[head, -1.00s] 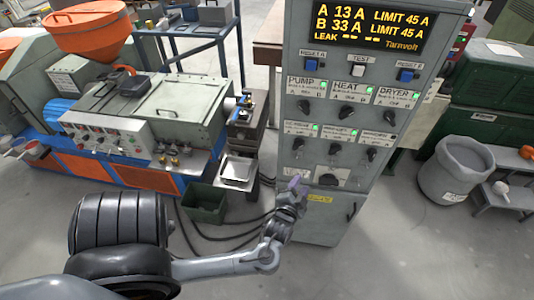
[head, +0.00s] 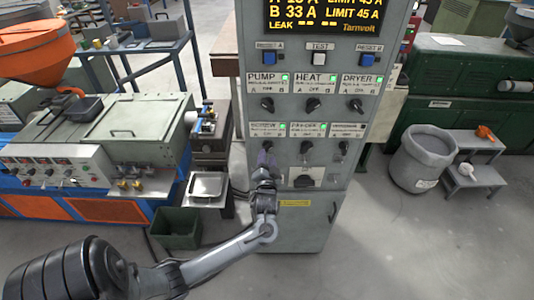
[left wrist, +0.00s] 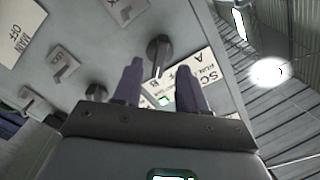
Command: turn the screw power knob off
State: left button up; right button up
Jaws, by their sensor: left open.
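The grey control cabinet (head: 318,232) stands upright, with rows of dark knobs on its front. The screw power knob (head: 267,145) is the left knob of the lower row, under a label (head: 268,130) with a lit green lamp. My left gripper (head: 265,157) is just below and in front of it, partly covering it. In the left wrist view, the knob (left wrist: 158,52) lies beyond the gap between my open purple fingers (left wrist: 159,68). Its label, starting "SC", is partly behind the right finger. Contact is not visible. My right gripper is out of view.
The feeder knob (head: 305,147) sits close on the right, and the pump knob (head: 267,104) is above. A larger main switch (head: 304,181) is below.

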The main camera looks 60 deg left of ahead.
aim_at(268, 147)
pick_arm(q)
jog(key=shift+x, duration=1.8)
grip_shut()
